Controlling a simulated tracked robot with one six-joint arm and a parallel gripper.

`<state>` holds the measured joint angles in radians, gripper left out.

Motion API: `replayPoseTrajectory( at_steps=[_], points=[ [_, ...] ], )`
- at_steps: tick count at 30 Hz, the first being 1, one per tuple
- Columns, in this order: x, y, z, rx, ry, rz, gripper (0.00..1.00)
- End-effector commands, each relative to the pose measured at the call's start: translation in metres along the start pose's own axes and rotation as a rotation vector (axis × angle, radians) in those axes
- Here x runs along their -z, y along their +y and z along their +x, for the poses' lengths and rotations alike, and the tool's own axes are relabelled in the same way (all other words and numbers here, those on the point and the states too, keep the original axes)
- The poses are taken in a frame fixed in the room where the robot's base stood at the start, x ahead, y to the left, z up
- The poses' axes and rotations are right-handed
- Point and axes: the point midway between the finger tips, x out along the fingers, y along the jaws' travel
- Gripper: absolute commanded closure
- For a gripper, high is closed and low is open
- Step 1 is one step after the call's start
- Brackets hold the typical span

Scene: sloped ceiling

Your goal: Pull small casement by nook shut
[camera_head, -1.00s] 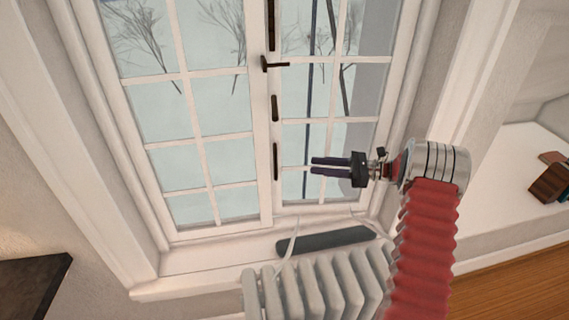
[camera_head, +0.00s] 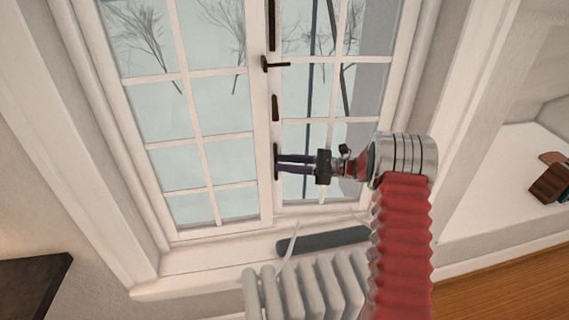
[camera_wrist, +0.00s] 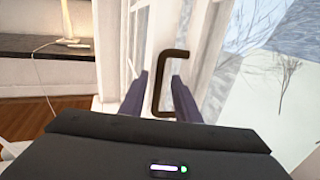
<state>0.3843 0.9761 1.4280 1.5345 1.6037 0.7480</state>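A white two-leaf casement window (camera_head: 268,190) fills the middle of the head view. The narrower right leaf (camera_head: 330,119) has a dark pull handle (camera_head: 276,160) low on its left stile. My gripper (camera_head: 279,163) reaches in from the right, with its fingertips at that handle. In the wrist view the bracket-shaped handle (camera_wrist: 160,84) shows between the two spread fingers of my gripper (camera_wrist: 158,95). The gripper is open, with a gap visible beside the handle. The handle's lower end is close to the gripper body. How far ajar the leaf stands is hard to tell.
A dark lever (camera_head: 274,64) sits higher on the window's middle stile. A white radiator (camera_head: 305,290) stands below the sill (camera_head: 200,262), partly behind my arm. A dark tabletop (camera_head: 30,285) is at lower left. A white ledge (camera_head: 500,180) with brown objects is at right.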

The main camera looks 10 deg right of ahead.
Motion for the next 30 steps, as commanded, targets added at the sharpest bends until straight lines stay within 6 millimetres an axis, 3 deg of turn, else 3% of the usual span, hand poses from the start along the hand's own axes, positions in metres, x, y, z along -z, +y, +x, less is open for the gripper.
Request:
replayPoseTrajectory(
  at_steps=[11, 24, 30],
  points=[
    [-0.0001, -0.0001, 0.0071, 0.001, 0.000, 0.000, 0.71],
    [-0.0002, -0.0001, 0.0070, 0.000, 0.000, 0.000, 1.00],
    [-0.0002, -0.0002, 0.0070, 0.001, 0.000, 0.000, 1.00]
  ],
)
